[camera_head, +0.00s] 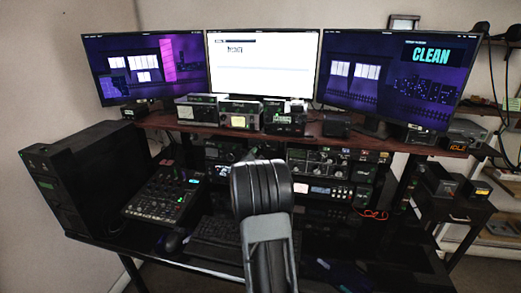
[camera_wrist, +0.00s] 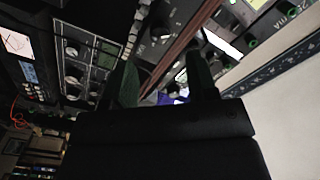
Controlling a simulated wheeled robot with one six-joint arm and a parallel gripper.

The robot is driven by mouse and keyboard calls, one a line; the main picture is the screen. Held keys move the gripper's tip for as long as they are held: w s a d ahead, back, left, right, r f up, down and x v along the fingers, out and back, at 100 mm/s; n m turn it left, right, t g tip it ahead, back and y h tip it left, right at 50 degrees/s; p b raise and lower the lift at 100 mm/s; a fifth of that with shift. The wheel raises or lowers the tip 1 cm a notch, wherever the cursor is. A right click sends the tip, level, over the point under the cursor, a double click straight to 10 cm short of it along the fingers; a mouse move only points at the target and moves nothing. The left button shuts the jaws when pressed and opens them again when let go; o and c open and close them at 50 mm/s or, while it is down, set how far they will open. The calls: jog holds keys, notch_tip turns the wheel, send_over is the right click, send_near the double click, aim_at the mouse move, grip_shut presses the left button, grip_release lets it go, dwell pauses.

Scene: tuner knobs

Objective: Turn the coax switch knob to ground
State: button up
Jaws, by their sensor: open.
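My gripper (camera_wrist: 163,78) shows in the wrist view with its two dark green fingers spread apart and nothing visible between them. A dark panel with a round knob (camera_wrist: 162,32) lies beyond the fingertips, apart from them. I cannot tell for sure whether this is the coax switch knob, and its markings are too small and dark to read. In the head view my own arm covers the middle of the desk and hides the gripper and the gear behind it.
Radio panels with several knobs (camera_wrist: 72,52) are close by. The reddish shelf (camera_head: 380,138) carries small boxes and has an edge (camera_wrist: 180,45) near the fingers. Three monitors (camera_head: 262,65) stand above. A mixer (camera_head: 165,195) and a black computer case (camera_head: 90,175) are at left.

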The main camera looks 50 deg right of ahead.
aim_at(262, 150)
jog(key=shift+p+x, duration=0.55)
jog(key=shift+x, duration=2.6)
jog(key=shift+c, duration=0.4)
jog(key=c, duration=0.8)
jog(key=shift+c, duration=0.2)
jog(key=shift+f, duration=0.1)
jog(key=n+b, duration=0.2)
jog(key=n, duration=0.1)
jog(key=shift+s+n, duration=0.1)
jog(key=shift+n, duration=2.3)
